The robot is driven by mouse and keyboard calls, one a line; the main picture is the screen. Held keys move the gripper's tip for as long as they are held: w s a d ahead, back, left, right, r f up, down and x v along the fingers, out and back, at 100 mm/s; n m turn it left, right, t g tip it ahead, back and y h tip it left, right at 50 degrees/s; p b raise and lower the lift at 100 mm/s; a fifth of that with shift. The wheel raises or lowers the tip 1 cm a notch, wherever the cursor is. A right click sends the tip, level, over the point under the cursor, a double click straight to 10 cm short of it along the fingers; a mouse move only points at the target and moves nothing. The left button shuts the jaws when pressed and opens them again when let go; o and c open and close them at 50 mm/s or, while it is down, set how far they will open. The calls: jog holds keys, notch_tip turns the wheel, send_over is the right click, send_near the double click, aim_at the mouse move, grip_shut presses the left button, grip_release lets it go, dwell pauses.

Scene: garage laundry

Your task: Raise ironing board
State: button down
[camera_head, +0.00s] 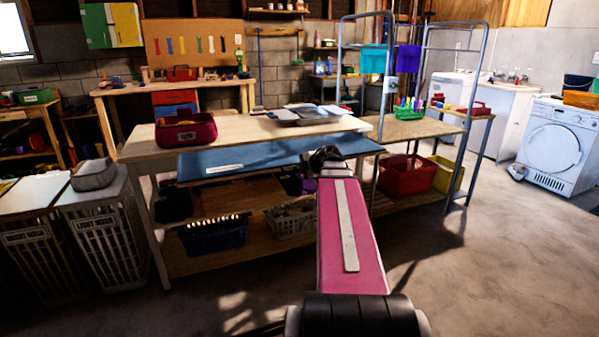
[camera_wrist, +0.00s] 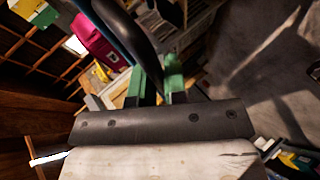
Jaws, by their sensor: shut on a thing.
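The ironing board, a blue flat board (camera_head: 265,157) with a white label, lies roughly level just below the light wooden tabletop in the head view. My gripper (camera_head: 325,158) is at the board's front edge, right of its middle. In the wrist view, my gripper's green fingers (camera_wrist: 157,80) are closed around the end of a dark curved bar (camera_wrist: 128,28), which looks like part of the board. The exact contact is partly hidden by the fingers, and my arm hides part of the board.
The wooden table (camera_head: 240,133) above the board carries a maroon basket (camera_head: 186,130) and a grey tray (camera_head: 305,115). Laundry hampers (camera_head: 103,235) stand at left. A metal-framed rack (camera_head: 440,125) stands at right. The floor at right front (camera_head: 490,270) is clear.

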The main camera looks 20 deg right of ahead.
jog(key=shift+r, duration=0.25)
jog(key=c, duration=1.4)
grip_release()
jog(key=shift+c, duration=0.2)
jog(key=shift+s, duration=0.1)
jog(key=v, duration=1)
jog(key=shift+s+r, duration=0.15)
jog(key=shift+s, duration=0.1)
jog(key=shift+d, duration=0.1)
